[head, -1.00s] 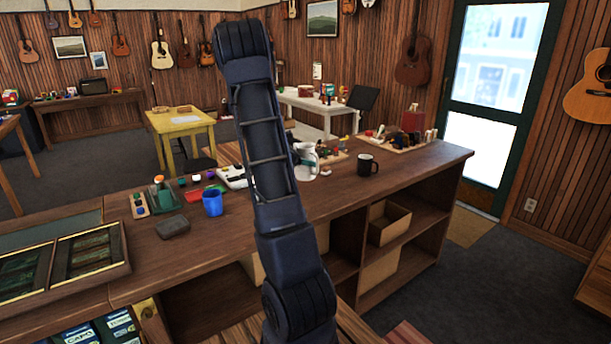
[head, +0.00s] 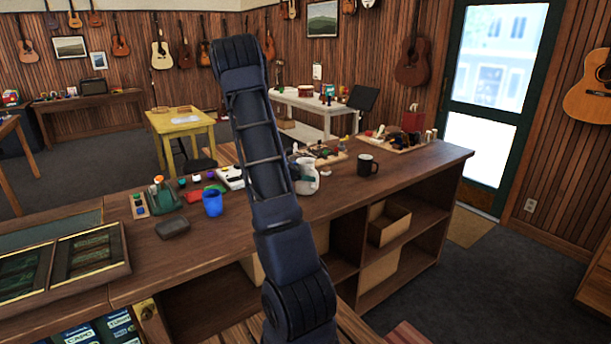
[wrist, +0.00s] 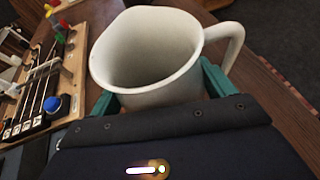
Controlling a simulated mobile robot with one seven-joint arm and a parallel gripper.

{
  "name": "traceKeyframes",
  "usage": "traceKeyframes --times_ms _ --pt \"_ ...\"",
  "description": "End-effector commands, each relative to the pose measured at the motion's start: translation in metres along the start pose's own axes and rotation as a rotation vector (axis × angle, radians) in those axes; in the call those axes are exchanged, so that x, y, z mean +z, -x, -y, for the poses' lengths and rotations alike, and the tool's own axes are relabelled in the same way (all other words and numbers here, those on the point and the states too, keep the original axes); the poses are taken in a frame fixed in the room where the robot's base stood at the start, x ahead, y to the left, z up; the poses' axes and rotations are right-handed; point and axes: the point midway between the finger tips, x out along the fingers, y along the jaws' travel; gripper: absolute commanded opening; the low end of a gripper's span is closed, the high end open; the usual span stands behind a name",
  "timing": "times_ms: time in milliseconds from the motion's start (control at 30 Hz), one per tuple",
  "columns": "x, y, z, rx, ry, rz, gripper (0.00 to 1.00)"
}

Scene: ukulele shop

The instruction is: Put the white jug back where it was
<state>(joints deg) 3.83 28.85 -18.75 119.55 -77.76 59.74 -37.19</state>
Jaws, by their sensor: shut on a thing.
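The white jug (wrist: 150,60) is upright between the two teal fingers of my gripper (wrist: 160,92) in the wrist view, which are shut on its body. Its open mouth faces up and looks empty, and its handle points right. In the head view the jug (head: 308,180) is at the counter (head: 330,205), just right of my arm and left of a black mug. My arm partly hides it there. I cannot tell whether its base touches the counter.
A black mug (head: 368,165) stands to the right of the jug. A blue cup (head: 212,203) and a dark grey block (head: 172,228) are to the left. In the wrist view, a wooden board (wrist: 62,80) with strings and a blue knob lies close left. The counter's front right is clear.

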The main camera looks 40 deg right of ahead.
Motion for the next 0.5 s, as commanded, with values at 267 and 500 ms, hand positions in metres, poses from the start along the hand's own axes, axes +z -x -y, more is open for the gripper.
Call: traceKeyframes --times_ms 267,500 --pt "-0.0017 -0.0007 0.0000 0.000 0.000 0.000 1.00" --pt "0.0012 0.0018 -0.0002 0.001 -0.001 0.000 1.00"
